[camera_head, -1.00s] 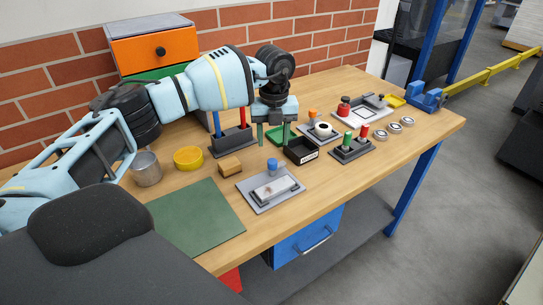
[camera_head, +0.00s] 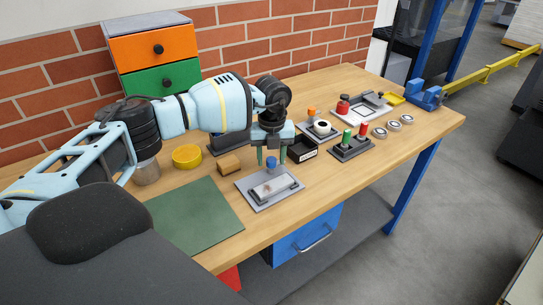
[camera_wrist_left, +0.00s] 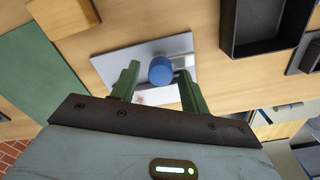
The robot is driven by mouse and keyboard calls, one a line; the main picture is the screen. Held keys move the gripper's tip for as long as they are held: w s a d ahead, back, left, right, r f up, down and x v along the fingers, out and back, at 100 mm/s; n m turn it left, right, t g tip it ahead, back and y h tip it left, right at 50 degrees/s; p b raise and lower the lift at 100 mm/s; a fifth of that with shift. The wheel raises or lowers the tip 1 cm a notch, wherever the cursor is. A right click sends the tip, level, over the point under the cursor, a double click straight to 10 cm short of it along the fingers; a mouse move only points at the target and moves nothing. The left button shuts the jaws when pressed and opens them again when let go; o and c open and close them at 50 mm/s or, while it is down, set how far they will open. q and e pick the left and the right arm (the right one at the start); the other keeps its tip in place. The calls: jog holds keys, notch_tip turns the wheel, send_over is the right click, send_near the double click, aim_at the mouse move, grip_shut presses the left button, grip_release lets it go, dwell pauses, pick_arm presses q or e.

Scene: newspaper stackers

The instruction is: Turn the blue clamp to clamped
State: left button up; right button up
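The blue clamp (camera_head: 271,163) is a small blue knob at the back edge of a grey plate (camera_head: 262,204) that carries a pale block (camera_head: 274,187). My left gripper (camera_head: 271,161) is directly above the clamp with its green fingers pointing down. In the left wrist view the blue knob (camera_wrist_left: 160,70) lies between the two open fingers of the left gripper (camera_wrist_left: 158,82), with gaps on both sides. The knob's base is partly hidden there. My right gripper is in neither view.
A black box (camera_head: 301,152) stands just right of the plate. A wooden block (camera_head: 229,165) and a green mat (camera_head: 195,218) lie to the left. A fixture with green and red knobs (camera_head: 352,148) stands further right. The table front is clear.

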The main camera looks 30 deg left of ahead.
pick_arm(q)
jog(key=c, duration=0.8)
jog(key=shift+c, duration=0.2)
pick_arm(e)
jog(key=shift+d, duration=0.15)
pick_arm(q)
jog(key=shift+m, duration=0.4)
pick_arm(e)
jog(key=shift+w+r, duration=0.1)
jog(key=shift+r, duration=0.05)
pick_arm(q)
jog(key=m, duration=0.3)
jog(key=shift+r+p, duration=0.1)
jog(key=shift+p, duration=0.25)
jog(key=m, duration=0.3)
jog(key=shift+m, duration=0.3)
jog(key=m, duration=0.4)
jog(key=shift+a, duration=0.1)
jog(key=m, duration=0.6)
jog(key=shift+m, duration=0.4)
